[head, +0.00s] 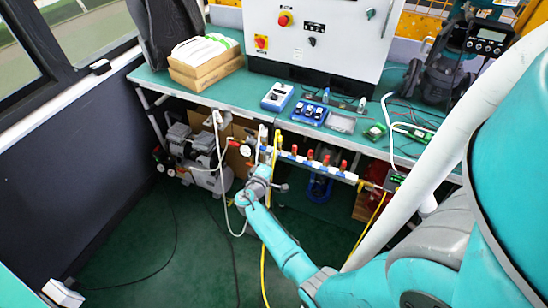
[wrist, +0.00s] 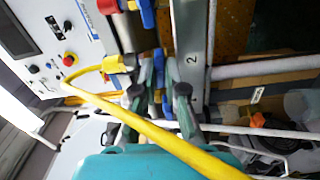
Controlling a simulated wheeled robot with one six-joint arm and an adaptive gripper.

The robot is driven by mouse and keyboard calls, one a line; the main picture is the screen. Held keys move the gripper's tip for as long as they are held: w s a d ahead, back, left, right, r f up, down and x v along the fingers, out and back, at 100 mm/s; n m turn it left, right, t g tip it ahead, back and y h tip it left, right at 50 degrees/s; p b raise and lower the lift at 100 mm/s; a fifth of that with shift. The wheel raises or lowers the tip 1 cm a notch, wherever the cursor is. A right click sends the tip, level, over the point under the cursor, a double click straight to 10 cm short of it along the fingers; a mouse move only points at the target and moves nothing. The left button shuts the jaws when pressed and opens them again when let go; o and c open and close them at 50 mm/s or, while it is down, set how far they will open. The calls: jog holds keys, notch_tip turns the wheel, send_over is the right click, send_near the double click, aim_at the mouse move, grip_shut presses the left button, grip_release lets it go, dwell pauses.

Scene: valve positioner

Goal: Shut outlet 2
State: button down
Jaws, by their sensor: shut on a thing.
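A pale manifold bar (head: 338,173) with several red valve handles (head: 310,153) runs along the front of the bench, below its top. In the wrist view a grey rail with the label "2" (wrist: 191,60) runs beside my gripper (wrist: 160,88). My two fingers are closed around a narrow blue part (wrist: 159,68), seemingly the valve handle at outlet 2. The fingers hide part of it, so its exact angle is unclear. A yellow fitting with a yellow hose (wrist: 150,130) sits beside the fingers. In the head view my gripper (head: 263,172) is at the manifold's left end.
The yellow hose (head: 264,260) hangs to the floor close to my gripper. A white hose (head: 222,170) hangs left of it, by a compressor (head: 190,150). The bench top (head: 225,93) overhangs the manifold.

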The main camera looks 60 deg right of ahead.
jog(key=shift+n, duration=0.9)
jog(key=c, duration=1.2)
grip_release()
jog(key=shift+c, duration=0.2)
jog(key=shift+a, duration=0.15)
jog(key=a, duration=1.1)
jog(key=shift+s+a, duration=0.4)
jog(key=shift+s, duration=0.05)
jog(key=shift+f, duration=0.1)
